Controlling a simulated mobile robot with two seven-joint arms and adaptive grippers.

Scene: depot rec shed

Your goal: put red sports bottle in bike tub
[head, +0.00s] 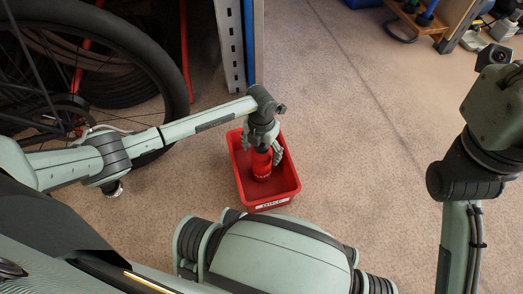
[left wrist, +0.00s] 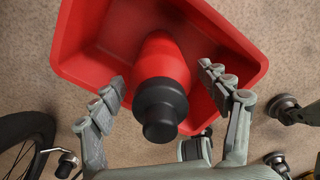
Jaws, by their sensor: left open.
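The red sports bottle (head: 262,172) stands inside the red bike tub (head: 284,192), a bin with a white label on its front, on the floor. In the left wrist view the bottle (left wrist: 165,58) shows its red body and black cap, with the tub (left wrist: 88,40) around it. My left gripper (head: 264,150) is above the tub at the bottle's top. Its fingers are open, one on each side of the bottle, with gaps visible in the left wrist view (left wrist: 162,82). The bottle's base is partly hidden. My right arm is at the right; its gripper is not visible.
A bicycle wheel (head: 160,40) is at the upper left. A grey perforated post (head: 229,45) with a blue panel stands behind the tub. A wooden shelf (head: 420,22) with items is at the upper right. The carpet right of the tub is clear.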

